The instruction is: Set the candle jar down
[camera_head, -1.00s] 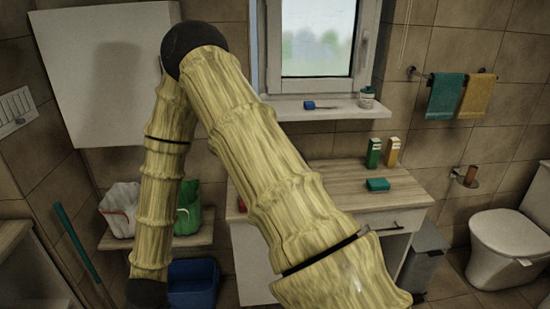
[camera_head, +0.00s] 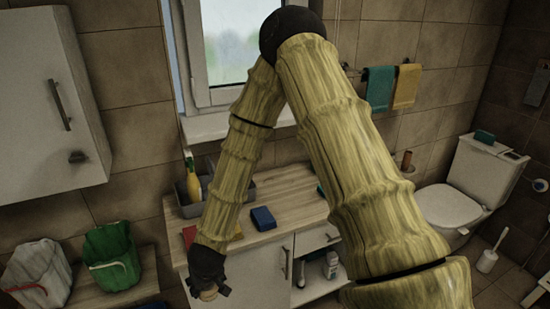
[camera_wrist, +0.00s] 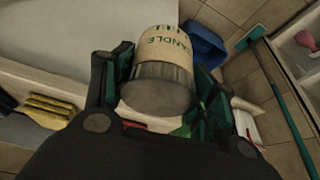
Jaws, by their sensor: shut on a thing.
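The candle jar (camera_wrist: 160,75) is in my gripper (camera_wrist: 163,68), between the two fingers in the wrist view. It has a pale label with "CANDLE" in green letters and a grey end towards the camera. In the head view my gripper (camera_head: 210,286) hangs low in front of the wooden-topped counter, near its left front. Only a small pale part of the jar (camera_head: 208,295) shows there, below the dark gripper. The jar is held in the air, and no surface touching it can be seen.
The counter (camera_head: 284,213) bears a dark blue box (camera_head: 263,218), a red item (camera_head: 189,236) and a grey caddy (camera_head: 268,184) with a yellow bottle (camera_head: 193,182). White (camera_head: 40,270) and green (camera_head: 112,257) bags stand on a bench at left. My arm hides part of the counter.

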